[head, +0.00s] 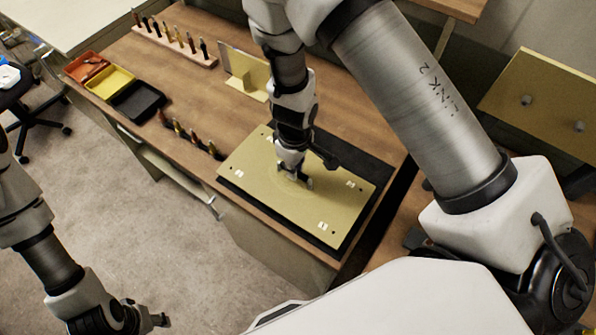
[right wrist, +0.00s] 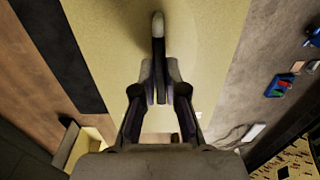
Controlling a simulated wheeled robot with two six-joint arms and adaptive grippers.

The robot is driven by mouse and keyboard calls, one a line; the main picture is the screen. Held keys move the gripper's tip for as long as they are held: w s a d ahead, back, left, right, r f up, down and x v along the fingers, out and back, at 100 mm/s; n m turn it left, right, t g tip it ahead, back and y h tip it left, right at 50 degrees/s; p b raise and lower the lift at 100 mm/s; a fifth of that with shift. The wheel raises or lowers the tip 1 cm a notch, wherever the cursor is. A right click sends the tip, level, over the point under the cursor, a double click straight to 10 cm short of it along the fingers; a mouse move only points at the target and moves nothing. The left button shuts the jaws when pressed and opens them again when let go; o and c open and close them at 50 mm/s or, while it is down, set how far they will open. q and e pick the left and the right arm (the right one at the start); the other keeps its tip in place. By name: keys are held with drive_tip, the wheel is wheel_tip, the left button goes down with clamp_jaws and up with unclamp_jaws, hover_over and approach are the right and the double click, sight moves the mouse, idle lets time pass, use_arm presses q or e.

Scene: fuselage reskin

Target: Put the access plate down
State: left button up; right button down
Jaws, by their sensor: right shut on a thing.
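The access plate (head: 325,208), a flat yellow-green sheet with small white marks and holes near its corners, lies level over a black mat (head: 388,172) on the wooden bench. I cannot tell whether it touches the mat or hovers just above it. In the right wrist view the plate (right wrist: 205,55) fills the middle behind the closed fingers (right wrist: 160,85). My left gripper (head: 150,320) hangs low at the left, away from the bench; its jaws are unclear.
Red, yellow and black bins (head: 137,101) stand at the bench's left end. A rack of tools (head: 175,40) lies at the back, and several more tools (head: 190,135) stand left of the plate. A yellowish angled bracket (head: 245,75) stands behind it. Floor (head: 150,220) is open at front left.

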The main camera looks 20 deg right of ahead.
drive_tip(key=f+b, duration=0.1)
drive_tip(key=f, duration=0.3)
drive_tip(key=f+b, duration=0.1)
drive_tip(key=f, duration=0.1)
drive_tip(key=shift+w+d+b, duration=0.25)
drive_tip(key=shift+w+b, duration=0.1)
drive_tip(key=shift+r, duration=0.15)
drive_tip(key=shift+s+a+r, duration=0.15)
drive_tip(key=shift+s+a, duration=0.05)
drive_tip(key=shift+s, duration=0.1)
drive_tip(key=c, duration=1.2)
unclamp_jaws()
drive_tip(key=shift+w, duration=0.15)
drive_tip(key=shift+w+d+f, duration=0.1)
drive_tip(key=shift+f, duration=0.1)
